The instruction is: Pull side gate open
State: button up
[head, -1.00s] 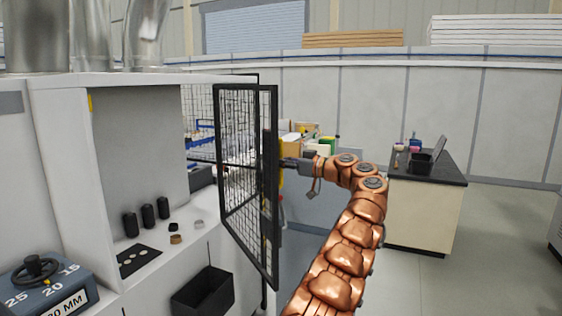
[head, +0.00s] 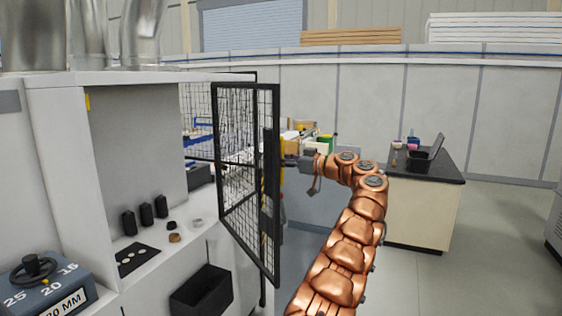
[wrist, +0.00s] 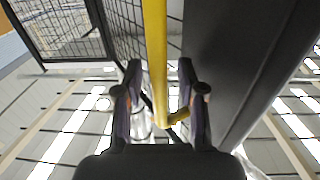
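The side gate (head: 248,150) is a black-framed mesh panel standing out at an angle from the white machine in the head view. Its mesh also shows in the wrist view (wrist: 122,25). A yellow bar handle (wrist: 155,60) runs upright along the gate; only a sliver of it shows in the head view. My gripper (wrist: 160,85) has its fingers on either side of the handle. A gap shows between the bar and the right finger, so the fingers look open around it. In the head view my gripper (head: 292,163) is at the gate's near edge, with fingertips partly hidden.
The white machine (head: 55,140) fills the left, with a black bin (head: 202,290) and a dial block (head: 45,290). Fixed mesh stands behind the gate. A dark-topped cabinet (head: 425,205) stands to the right of my arm. The floor at the lower right (head: 470,270) is clear.

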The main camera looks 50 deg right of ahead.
jog(key=shift+s, duration=0.1)
jog(key=v, duration=1.1)
jog(key=shift+s, duration=0.4)
jog(key=shift+d, duration=0.1)
jog(key=shift+c, duration=0.2)
